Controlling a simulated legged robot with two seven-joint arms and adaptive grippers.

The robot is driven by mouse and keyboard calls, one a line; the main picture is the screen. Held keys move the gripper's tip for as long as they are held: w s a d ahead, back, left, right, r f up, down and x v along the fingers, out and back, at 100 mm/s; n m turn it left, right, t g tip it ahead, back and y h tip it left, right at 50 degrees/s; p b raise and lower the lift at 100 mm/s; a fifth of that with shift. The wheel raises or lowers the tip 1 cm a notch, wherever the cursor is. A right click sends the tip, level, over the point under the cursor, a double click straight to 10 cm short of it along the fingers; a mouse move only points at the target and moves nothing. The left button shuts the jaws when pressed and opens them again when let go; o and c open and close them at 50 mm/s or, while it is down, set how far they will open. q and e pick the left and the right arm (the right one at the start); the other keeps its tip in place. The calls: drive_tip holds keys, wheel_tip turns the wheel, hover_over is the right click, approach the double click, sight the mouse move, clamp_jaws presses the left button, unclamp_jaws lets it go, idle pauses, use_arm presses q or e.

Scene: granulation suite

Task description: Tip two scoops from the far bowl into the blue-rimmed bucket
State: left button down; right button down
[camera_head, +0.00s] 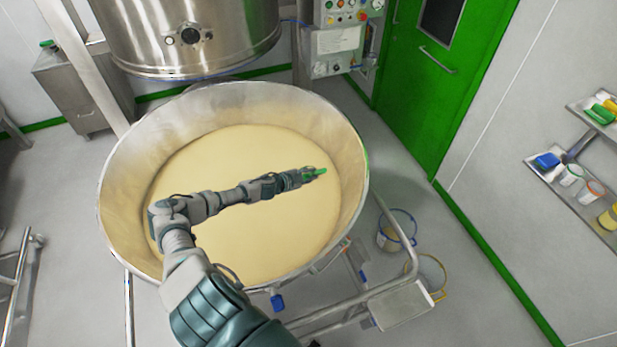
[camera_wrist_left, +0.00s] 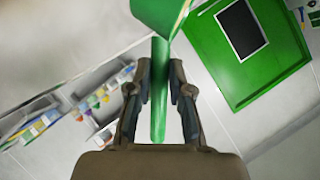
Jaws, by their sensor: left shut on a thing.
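A large steel bowl (camera_head: 112,190) full of pale powder (camera_head: 240,215) fills the middle of the head view. My left gripper (camera_head: 305,177) reaches across the bowl, over the right part of the powder. It is shut on a green scoop (camera_head: 317,173). In the left wrist view the scoop's handle (camera_wrist_left: 158,105) stands between the fingers (camera_wrist_left: 159,85), with its head beyond them and cut off by the top edge. How much the scoop holds cannot be told. The blue-rimmed bucket (camera_head: 396,232) stands on the floor right of the bowl, with something pale inside. My right gripper is not in view.
A yellow-rimmed bucket (camera_head: 430,275) stands nearer, partly behind the bowl's steel frame (camera_head: 345,308). A steel vessel (camera_head: 190,40) hangs over the bowl's far side. Wall shelves (camera_head: 583,195) hold small containers at right. A green door (camera_head: 435,80) stands behind; floor right of the blue-rimmed bucket is clear.

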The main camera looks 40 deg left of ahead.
sight(316, 173)
use_arm(q)
drive_tip(key=shift+d+r, duration=0.2)
drive_tip(key=shift+r, duration=0.5)
drive_tip(key=shift+s+d+r+m, duration=0.15)
drive_tip(key=shift+d+m, duration=0.15)
drive_tip(key=shift+m, duration=0.1)
drive_tip(key=shift+s+d+r+m+t+y, duration=0.1)
drive_tip(key=shift+d+r+m+t+y, duration=0.4)
drive_tip(key=shift+d+r+m+y, duration=0.4)
drive_tip(key=shift+s+a+f, duration=0.1)
drive_tip(key=shift+a+f, duration=0.05)
drive_tip(key=shift+f, duration=0.05)
